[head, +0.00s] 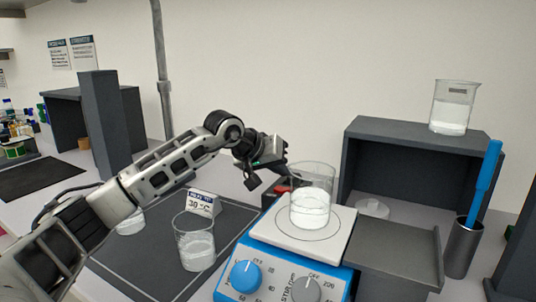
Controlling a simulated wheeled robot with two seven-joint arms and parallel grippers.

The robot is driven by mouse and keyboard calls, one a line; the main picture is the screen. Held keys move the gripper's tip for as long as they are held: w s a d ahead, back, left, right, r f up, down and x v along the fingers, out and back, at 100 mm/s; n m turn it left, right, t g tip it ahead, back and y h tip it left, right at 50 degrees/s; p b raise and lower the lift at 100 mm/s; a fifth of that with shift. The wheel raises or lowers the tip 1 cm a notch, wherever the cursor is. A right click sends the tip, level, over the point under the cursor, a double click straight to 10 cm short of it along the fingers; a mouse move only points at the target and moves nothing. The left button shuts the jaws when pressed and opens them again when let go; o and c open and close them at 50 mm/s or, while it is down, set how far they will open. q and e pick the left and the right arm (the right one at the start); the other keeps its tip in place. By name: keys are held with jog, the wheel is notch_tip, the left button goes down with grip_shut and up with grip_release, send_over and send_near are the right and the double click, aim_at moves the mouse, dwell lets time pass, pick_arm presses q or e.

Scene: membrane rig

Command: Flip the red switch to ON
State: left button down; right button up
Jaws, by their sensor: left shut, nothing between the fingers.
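The stirrer hotplate (255,262), blue with a white top plate, stands at the front centre. A small red switch (282,189) shows at the plate's back left edge, partly hidden behind the beaker and plate. Whether it is on or off I cannot tell. A glass beaker (311,209) with white contents stands on the plate. My left gripper (284,172) is shut and empty, just above and behind the red switch, left of the beaker's rim. I cannot tell whether it touches the switch. My right gripper is not in view.
A beaker (195,248) and a temperature sign (202,203) stand on the dark mat left of the hotplate. A dark shelf (420,131) with a beaker (453,112) on top stands at right. A blue-handled tool stands in a metal cup (463,247).

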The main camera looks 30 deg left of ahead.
aim_at(283, 189)
pick_arm(q)
jog(key=shift+d+f, duration=0.3)
jog(key=shift+f, duration=0.3)
jog(key=shift+d+f, duration=0.25)
jog(key=shift+f, duration=0.35)
jog(key=shift+d+f+y, duration=0.25)
jog(key=shift+f+y, duration=0.1)
jog(key=shift+y, duration=0.05)
jog(key=shift+a, duration=0.2)
jog(key=shift+s+a+r, duration=0.1)
jog(key=shift+a+r, duration=0.05)
jog(key=shift+a, duration=0.45)
